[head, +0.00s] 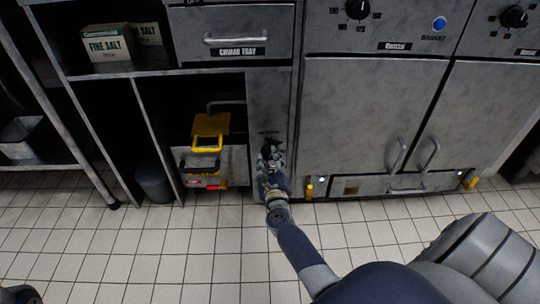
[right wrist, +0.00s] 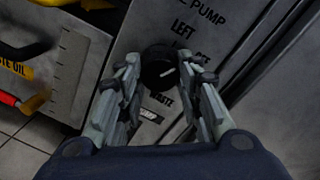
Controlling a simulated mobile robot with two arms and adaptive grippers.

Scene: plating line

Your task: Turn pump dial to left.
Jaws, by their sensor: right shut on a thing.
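The pump dial (right wrist: 156,70) is a round black knob with a short white mark, on a grey panel in the right wrist view. Above it the panel reads "PUMP" and "LEFT"; lettering beside and below it is partly covered by the fingers. My right gripper (right wrist: 160,80) has one finger on each side of the dial and is shut on it. In the head view my right gripper (head: 270,157) is at the narrow grey panel and hides most of the dial. My left gripper is not in view.
Left of the panel, an open bay holds a yellow-handled container (head: 210,125) and a "waste oil" unit with a red handle (right wrist: 32,104). Right are closed fryer doors (head: 360,115) with bar handles. The tiled floor in front is clear.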

